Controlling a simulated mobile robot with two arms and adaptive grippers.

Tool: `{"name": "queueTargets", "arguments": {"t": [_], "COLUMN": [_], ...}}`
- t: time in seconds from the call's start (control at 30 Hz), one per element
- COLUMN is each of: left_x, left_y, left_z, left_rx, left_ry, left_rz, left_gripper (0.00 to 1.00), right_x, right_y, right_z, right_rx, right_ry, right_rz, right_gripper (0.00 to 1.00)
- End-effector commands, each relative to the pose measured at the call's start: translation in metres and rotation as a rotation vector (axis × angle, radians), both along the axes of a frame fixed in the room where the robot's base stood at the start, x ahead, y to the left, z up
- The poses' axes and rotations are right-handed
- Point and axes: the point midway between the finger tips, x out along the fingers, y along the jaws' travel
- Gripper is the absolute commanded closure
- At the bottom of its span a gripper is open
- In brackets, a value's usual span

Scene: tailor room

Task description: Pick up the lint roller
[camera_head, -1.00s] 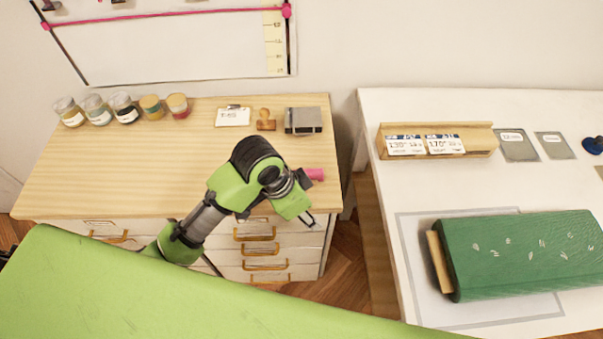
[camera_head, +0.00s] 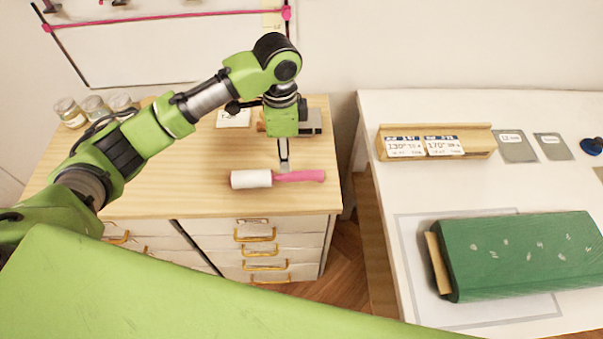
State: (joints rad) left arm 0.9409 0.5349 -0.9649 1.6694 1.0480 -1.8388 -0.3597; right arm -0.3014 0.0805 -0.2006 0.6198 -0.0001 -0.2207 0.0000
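The lint roller (camera_head: 252,179) lies on its side near the front edge of the wooden desktop (camera_head: 200,200). Its white roll is at the left and its pink handle (camera_head: 302,176) points right. My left gripper (camera_head: 284,168) points down, with its fingertips just behind the roller in the picture, near where the roll meets the handle. Whether the fingertips touch the roller cannot be told. The fingers show edge-on as a narrow strip, so their opening is unclear. My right gripper is not in view.
Several jars (camera_head: 68,112) stand at the desk's back left, partly behind my arm. A white card (camera_head: 233,119) and a grey box (camera_head: 312,121) lie at the back. The desktop left of the roller is clear.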

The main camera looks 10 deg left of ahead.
Motion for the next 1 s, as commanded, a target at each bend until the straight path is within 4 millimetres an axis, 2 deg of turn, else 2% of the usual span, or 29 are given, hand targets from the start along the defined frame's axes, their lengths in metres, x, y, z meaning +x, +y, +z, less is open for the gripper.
{"name": "queueTargets", "arguments": {"t": [0.13,0.43,0.57,0.7,0.97,1.0], "left_x": [-0.001,0.001,0.003,0.004,0.004,0.004], "left_y": [0.0,-0.002,-0.003,-0.003,-0.003,-0.003], "left_z": [-0.025,-0.049,-0.069,-0.087,-0.092,-0.092], "left_rx": [0.0,0.0,0.002,-0.001,0.0,0.0], "left_ry": [0.002,0.001,0.002,-0.001,-0.003,-0.003], "left_rz": [0.001,0.001,0.0,0.0,-0.001,-0.001], "left_gripper": [0.65,0.65,0.65,0.65,0.65,0.67], "right_x": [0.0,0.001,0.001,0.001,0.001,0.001], "right_y": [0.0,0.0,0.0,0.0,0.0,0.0], "right_z": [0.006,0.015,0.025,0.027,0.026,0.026], "right_rx": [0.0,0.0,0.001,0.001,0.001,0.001], "right_ry": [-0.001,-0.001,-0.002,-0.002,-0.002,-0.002], "right_rz": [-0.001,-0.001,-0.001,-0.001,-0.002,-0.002], "right_gripper": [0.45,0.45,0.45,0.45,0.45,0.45]}}
